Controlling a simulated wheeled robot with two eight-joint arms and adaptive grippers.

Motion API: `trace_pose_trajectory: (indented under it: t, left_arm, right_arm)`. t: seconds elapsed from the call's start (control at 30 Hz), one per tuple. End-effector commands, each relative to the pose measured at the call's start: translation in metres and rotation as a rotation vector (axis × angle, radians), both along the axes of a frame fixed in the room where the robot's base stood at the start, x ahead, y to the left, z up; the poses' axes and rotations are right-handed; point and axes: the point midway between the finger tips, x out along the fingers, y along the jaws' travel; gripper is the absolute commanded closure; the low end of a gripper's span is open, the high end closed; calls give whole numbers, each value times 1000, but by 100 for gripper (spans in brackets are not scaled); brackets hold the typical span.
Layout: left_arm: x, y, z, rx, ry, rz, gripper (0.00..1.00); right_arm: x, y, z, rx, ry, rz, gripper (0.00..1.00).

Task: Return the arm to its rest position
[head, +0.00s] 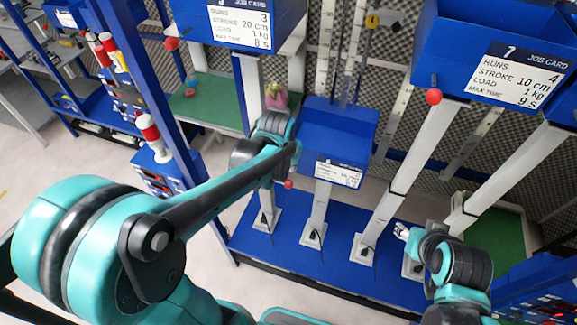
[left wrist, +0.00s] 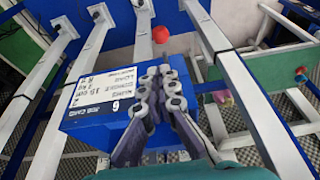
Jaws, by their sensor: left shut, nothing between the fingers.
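My left arm reaches in from the left of the head view, and its wrist (head: 262,145) stands just left of the blue box with card 6 (head: 325,130). The left gripper is mostly hidden behind my forearm there. In the left wrist view the left gripper (left wrist: 163,76) shows plainly, its fingers closed together and empty. They appear in front of the blue box (left wrist: 95,122); I cannot tell whether they touch it. My right gripper (head: 403,231) shows small at the lower right of the head view, in front of a post foot; its finger state is unclear.
Red balls stick out by the boxes, one by box 6 (head: 288,184) and one by box 7 (head: 434,97). Slanted white posts (head: 318,212) stand on a blue base (head: 290,262). A pink and green item (head: 276,95) lies behind my left wrist. A blue rack (head: 150,95) stands left.

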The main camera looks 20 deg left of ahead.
Motion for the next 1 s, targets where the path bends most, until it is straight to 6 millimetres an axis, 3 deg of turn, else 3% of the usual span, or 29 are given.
trace_pose_trajectory:
  t: [0.37, 0.47, 0.67, 1.0]
  left_arm:
    - [0, 0, -1, 0, -1, 0, 100]
    - [-5, 1, -10, -1, -9, 1, 100]
    - [-32, 4, -53, -2, -59, 9, 100]
    - [-93, 10, -145, -4, -175, 23, 100]
  right_arm:
    - [0, 0, -2, 0, 0, 0, 58]
    - [0, 0, -14, 0, 0, 0, 58]
    - [0, 0, -81, 0, 0, 0, 58]
    - [0, 0, -205, 0, 0, 0, 58]
